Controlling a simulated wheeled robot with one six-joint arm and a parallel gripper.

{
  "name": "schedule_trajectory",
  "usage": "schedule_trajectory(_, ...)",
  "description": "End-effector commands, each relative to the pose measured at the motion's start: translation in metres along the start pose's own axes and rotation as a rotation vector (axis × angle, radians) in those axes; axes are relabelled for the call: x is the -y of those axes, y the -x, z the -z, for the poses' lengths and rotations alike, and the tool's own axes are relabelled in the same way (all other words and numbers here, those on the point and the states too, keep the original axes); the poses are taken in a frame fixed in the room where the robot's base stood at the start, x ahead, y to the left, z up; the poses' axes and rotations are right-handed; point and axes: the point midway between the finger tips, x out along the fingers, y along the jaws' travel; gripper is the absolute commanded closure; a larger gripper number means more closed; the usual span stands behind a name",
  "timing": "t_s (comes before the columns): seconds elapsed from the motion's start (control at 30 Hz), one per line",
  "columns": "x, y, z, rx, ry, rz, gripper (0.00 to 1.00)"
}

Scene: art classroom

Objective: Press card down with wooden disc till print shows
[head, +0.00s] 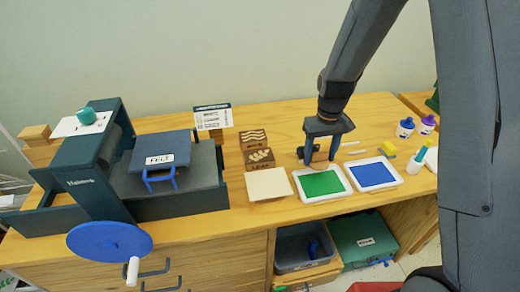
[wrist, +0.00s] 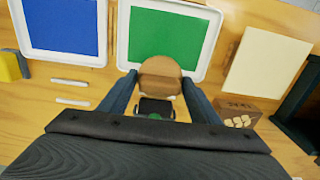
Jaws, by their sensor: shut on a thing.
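A cream card (head: 268,184) lies flat on the table in front of the carved wooden blocks; it also shows at the right of the wrist view (wrist: 268,62). My gripper (head: 321,152) is to the right of the card, behind the green ink tray (head: 343,194). It is shut on the wooden disc (wrist: 160,74), whose tan rounded face shows between the fingers by the green tray's edge. Whether the disc touches the table I cannot tell. The wave block (head: 253,138) and the leaf block (head: 260,158) stand behind the card. No print shows on the card.
A blue ink tray (head: 374,174) lies right of the green one. The press (head: 95,165) with its blue wheel (head: 108,242) fills the left. Bottles (head: 405,128), white sticks and a yellow sponge (head: 388,148) lie right. A sign (head: 213,117) stands behind.

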Motion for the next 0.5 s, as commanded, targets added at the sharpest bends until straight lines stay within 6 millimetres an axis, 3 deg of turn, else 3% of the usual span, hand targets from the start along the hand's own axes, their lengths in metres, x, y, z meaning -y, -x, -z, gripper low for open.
schedule_trajectory(0.3, 0.129, 0.045, -0.016, 0.000, 0.897, 0.000, 0.61)
schedule_trajectory(0.5, 0.183, 0.062, -0.033, 0.001, 1.338, 0.000, 0.61)
